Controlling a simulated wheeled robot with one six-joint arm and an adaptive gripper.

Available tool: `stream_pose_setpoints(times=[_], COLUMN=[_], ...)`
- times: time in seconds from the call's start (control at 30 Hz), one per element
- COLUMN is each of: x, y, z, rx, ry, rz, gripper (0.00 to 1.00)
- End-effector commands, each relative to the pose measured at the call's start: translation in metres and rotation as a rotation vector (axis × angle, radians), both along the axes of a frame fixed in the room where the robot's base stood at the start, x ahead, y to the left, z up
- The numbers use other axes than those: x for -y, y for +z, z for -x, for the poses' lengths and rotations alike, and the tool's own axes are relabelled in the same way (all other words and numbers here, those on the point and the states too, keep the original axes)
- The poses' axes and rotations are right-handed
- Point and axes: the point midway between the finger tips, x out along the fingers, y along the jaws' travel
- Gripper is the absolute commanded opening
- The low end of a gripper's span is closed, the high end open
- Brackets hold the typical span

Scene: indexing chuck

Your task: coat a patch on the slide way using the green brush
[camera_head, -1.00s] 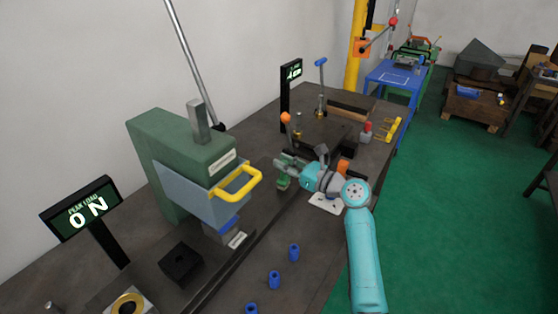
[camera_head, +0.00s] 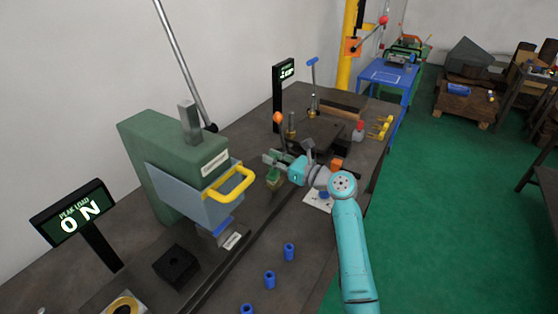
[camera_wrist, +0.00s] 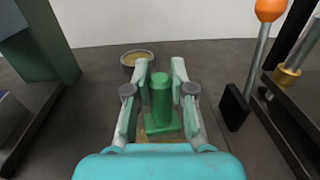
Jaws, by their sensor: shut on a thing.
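My gripper (camera_head: 280,165) is shut on the green brush (camera_wrist: 161,97), whose handle stands between the two fingers in the wrist view. The brush's wide green base and pale bristles sit below the fingers, and its block shows under the gripper in the head view (camera_head: 275,178). A small round bowl (camera_wrist: 136,60) with tan contents stands just beyond the left finger in the wrist view. The brush is apart from the bowl in that view. I cannot tell whether the bristles touch a surface. Which dark surface is the slide way is unclear.
A green press (camera_head: 175,160) with a yellow handle (camera_head: 236,185) stands left of my gripper. An orange-knobbed lever (camera_wrist: 270,10) stands to its right in the wrist view. Several blue cylinders (camera_head: 289,252) stand on the near bench. A white plate (camera_head: 318,201) lies beneath my arm.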

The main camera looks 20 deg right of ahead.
Motion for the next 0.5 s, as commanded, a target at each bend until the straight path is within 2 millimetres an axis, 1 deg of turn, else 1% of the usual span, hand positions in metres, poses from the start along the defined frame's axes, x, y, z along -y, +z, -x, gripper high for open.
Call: stream_pose_setpoints(times=[0.1, 0.27, 0.5], x=[-0.004, -0.006, -0.016], y=[-0.001, -0.002, -0.001], z=[-0.005, -0.008, -0.021], rx=[-0.001, -0.003, -0.003], ry=[0.001, 0.001, 0.002], rz=[0.000, -0.001, 0.001], gripper=[0.00, 0.00, 0.00])
